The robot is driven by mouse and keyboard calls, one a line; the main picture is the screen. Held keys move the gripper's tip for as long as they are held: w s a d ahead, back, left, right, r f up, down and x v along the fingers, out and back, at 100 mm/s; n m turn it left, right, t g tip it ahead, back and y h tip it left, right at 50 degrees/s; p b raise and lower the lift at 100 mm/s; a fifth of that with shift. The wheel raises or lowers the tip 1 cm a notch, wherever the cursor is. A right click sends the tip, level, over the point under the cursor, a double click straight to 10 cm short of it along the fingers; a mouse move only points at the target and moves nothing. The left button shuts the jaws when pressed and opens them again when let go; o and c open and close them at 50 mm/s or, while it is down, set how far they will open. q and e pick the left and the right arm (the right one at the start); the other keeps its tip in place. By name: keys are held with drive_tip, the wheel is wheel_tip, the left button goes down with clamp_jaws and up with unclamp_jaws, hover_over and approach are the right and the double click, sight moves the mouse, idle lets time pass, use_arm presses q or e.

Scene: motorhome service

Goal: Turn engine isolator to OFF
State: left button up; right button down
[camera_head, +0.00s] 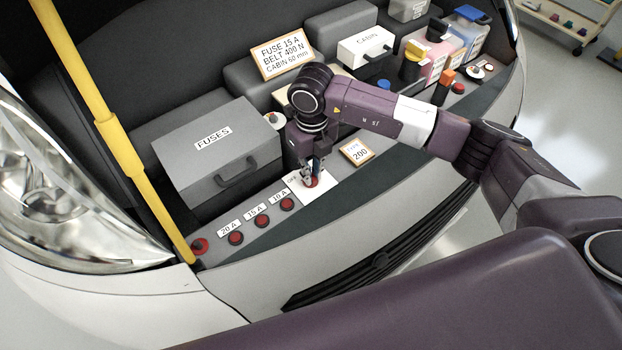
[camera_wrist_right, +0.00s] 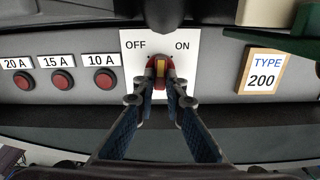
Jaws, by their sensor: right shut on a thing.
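The engine isolator is a red knob with a yellow mark (camera_wrist_right: 160,68) on a white plate (camera_wrist_right: 132,62) lettered OFF at the left and ON at the right. In the right wrist view the yellow mark points roughly straight up, between the two words. My right gripper (camera_wrist_right: 160,85) is shut on the knob, one finger on each side. In the head view the right gripper (camera_head: 311,178) reaches down to the white plate (camera_head: 301,191), and the red knob (camera_head: 313,183) is partly hidden. My left gripper is not in view.
Red buttons labelled 20 A, 15 A and 10 A (camera_head: 287,204) lie left of the plate. A TYPE 200 card (camera_head: 357,152) stands to the right. The grey FUSES box (camera_head: 205,160) is behind. A yellow pole (camera_head: 120,140) rises at the left. Bottles and a CABIN box (camera_head: 366,46) are farther right.

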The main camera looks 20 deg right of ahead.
drive_tip(key=n+b, duration=0.7)
drive_tip(key=b, duration=0.2)
drive_tip(key=shift+w+d+f+n, duration=0.15)
drive_tip(key=shift+w+d+n, duration=0.05)
drive_tip(key=shift+n, duration=0.2)
drive_tip(key=shift+r+n+b, duration=0.2)
drive_tip(key=shift+n+b, duration=0.8)
drive_tip(key=shift+b, duration=0.1)
drive_tip(key=c, duration=2)
unclamp_jaws()
drive_tip(key=shift+r, duration=0.1)
wheel_tip(320, 180, up, 12)
drive_tip(key=shift+f, duration=0.1)
